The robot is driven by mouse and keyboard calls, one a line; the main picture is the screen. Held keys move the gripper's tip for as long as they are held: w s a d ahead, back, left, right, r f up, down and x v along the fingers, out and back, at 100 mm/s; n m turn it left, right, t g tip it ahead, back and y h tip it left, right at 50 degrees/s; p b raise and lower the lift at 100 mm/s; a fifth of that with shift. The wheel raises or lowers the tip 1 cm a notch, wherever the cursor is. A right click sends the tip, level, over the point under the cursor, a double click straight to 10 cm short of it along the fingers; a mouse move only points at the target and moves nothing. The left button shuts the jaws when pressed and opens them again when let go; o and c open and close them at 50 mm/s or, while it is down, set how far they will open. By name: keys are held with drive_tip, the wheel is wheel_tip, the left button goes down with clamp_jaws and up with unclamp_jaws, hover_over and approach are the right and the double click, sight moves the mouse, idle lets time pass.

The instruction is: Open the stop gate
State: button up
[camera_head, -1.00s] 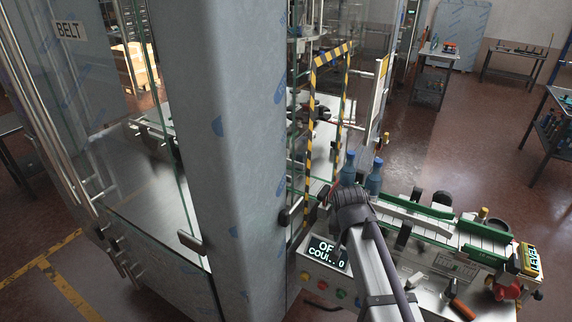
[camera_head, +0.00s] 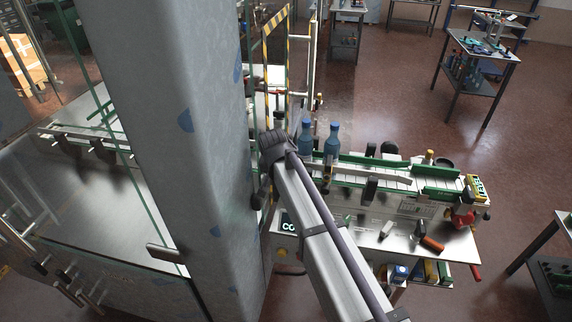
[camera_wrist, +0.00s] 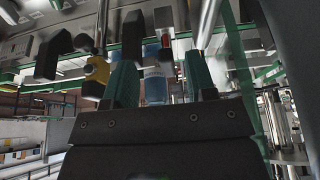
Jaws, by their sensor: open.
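I cannot make out the stop gate for certain in either view. The conveyor (camera_head: 400,180), with green and pale rails, runs to the right of my arm, and two blue bottles (camera_head: 305,140) (camera_head: 332,143) stand at its left end. My gripper (camera_wrist: 158,65) shows in the wrist view as two teal fingers, apart, with nothing held between them. A blue bottle (camera_wrist: 156,88) shows beyond the gap, with a small red part (camera_wrist: 166,41) above it. A yellow part (camera_wrist: 97,76) is left of the left finger. In the head view my wrist hides the gripper.
A tall film-wrapped pillar (camera_head: 195,130) and glass panels stand left of my arm. A yellow-black striped frame (camera_head: 267,60) rises behind my wrist. A display (camera_head: 288,222) is partly hidden by my arm. An orange-handled tool (camera_head: 432,243) lies on the front ledge.

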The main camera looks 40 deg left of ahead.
drive_tip(key=w+a, duration=0.1)
drive_tip(key=w, duration=0.1)
drive_tip(key=w+a, duration=0.1)
drive_tip(key=w, duration=0.1)
drive_tip(key=w+a, duration=0.2)
drive_tip(key=w, duration=0.1)
drive_tip(key=shift+w, duration=0.1)
drive_tip(key=b+x, duration=0.4)
drive_tip(key=shift+d+f, duration=0.25)
drive_tip(key=shift+f, duration=0.1)
drive_tip(key=shift+a+f+b, duration=0.1)
drive_tip(key=shift+f+b, duration=0.15)
drive_tip(key=shift+b, duration=0.2)
drive_tip(key=shift+r, duration=0.1)
clamp_jaws()
